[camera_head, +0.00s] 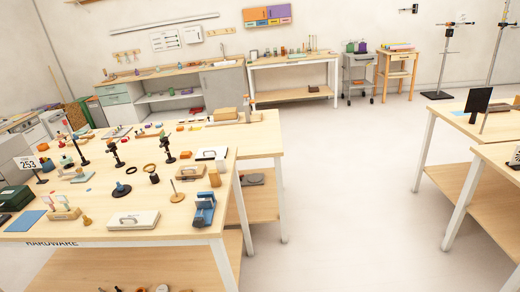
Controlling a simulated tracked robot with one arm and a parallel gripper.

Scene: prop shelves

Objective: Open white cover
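I cannot tell from this view which of the two is the white cover. A tan piece with a similar handle (190,173) lies between them. My gripper does not show in the view.
A blue device (204,208) stands just right of the front white piece. Several dark stands, rings and small items crowd the left table (75,237). Tables with dark stands are at the right. The pale floor (340,200) between the left and right tables is clear.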

